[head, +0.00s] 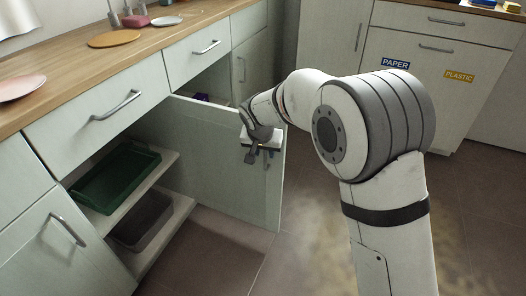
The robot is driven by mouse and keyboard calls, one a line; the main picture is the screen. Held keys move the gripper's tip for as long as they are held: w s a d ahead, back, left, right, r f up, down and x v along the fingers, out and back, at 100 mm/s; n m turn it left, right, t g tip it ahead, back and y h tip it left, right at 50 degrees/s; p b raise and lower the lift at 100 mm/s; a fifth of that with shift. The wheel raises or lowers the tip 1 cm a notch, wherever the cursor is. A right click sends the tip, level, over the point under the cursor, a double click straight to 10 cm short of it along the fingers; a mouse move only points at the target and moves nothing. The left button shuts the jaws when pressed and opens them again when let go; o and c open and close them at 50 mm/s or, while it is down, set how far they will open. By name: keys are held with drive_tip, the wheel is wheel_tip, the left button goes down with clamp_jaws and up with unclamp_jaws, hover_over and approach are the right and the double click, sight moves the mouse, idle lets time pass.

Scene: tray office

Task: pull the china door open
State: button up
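A pale grey-green cabinet door (225,165) stands swung well out from the counter front, its free edge toward the right. No label shows on it, so I cannot tell by sight that it is the china door. My gripper (259,159) is at the upper part of this door, near the free edge, on the side facing the camera. Dark fingers point down close to the panel. No handle shows clearly there, and whether the fingers are closed on one or touch the door is too small to tell.
An open compartment left of the door holds a green tray (117,178) on a shelf and a grey bin (142,220) below. A purple thing (202,97) shows behind the door's top edge. Floor (310,215) is clear right of the door.

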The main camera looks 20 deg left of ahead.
drive_tip(key=p+v, duration=0.2)
drive_tip(key=v, duration=0.5)
drive_tip(key=shift+r, duration=0.2)
drive_tip(key=s+d+r+m+g+p, duration=0.1)
drive_tip(key=s+d+r+p, duration=0.2)
drive_tip(key=d+r+p, duration=1.65)
drive_tip(key=s+d+r+m+g+p, duration=0.1)
drive_tip(key=s+d+r+p, duration=1.1)
drive_tip(key=s+d+r, duration=0.5)
drive_tip(key=shift+s+d+r+h+p, duration=0.35)
drive_tip(key=shift+s+d, duration=0.3)
drive_tip(key=shift+d, duration=1.2)
